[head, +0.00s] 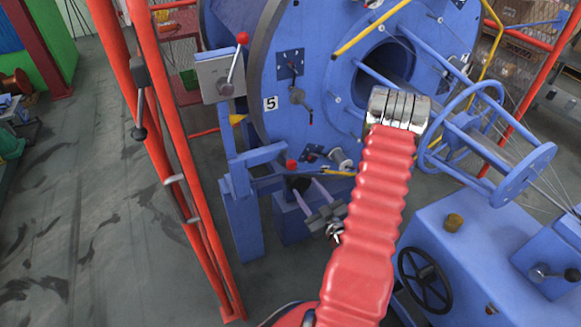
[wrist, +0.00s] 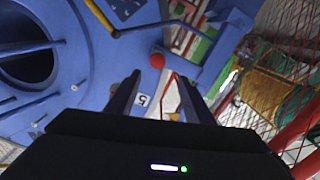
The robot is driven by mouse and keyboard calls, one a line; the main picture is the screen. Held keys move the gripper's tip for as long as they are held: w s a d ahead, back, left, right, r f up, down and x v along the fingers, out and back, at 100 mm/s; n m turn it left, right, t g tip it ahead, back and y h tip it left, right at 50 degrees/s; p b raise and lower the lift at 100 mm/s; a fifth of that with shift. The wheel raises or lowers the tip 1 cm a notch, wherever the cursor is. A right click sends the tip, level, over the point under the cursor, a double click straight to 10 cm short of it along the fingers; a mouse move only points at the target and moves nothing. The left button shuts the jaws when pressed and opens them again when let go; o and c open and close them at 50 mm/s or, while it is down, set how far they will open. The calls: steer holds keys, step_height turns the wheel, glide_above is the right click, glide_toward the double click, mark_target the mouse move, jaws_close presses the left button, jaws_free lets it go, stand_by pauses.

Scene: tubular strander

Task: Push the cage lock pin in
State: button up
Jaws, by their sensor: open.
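A red round knob (head: 291,164), which I take to be the cage lock pin's head, sits at the blue bracket (head: 262,155) low beside the big blue cage disc (head: 330,75). The knob also shows in the wrist view (wrist: 157,61), beyond and between my fingertips. Its shaft is hidden, so I cannot tell how far in the pin is. My gripper (head: 307,187) is open and empty, below the knob with its fingers pointing up toward it. In the wrist view my gripper (wrist: 159,77) has its two fingers spread apart, and I see no contact with the knob.
A grey plate (head: 218,78) carries a red-balled lever (head: 237,60) at upper left. Red guard posts (head: 185,180) stand left of the gripper. A yellow bar (head: 372,28) crosses the disc. A blue housing with a black handwheel (head: 425,280) stands at lower right. Open floor lies left.

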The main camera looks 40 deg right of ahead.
mark_target(292, 167)
steer(key=shift+s, duration=0.45)
steer(key=x, duration=1.4)
steer(key=shift+s+d+r, duration=0.1)
steer(key=shift+r, duration=0.05)
steer(key=shift+c, duration=0.2)
jaws_close()
stand_by(0.3)
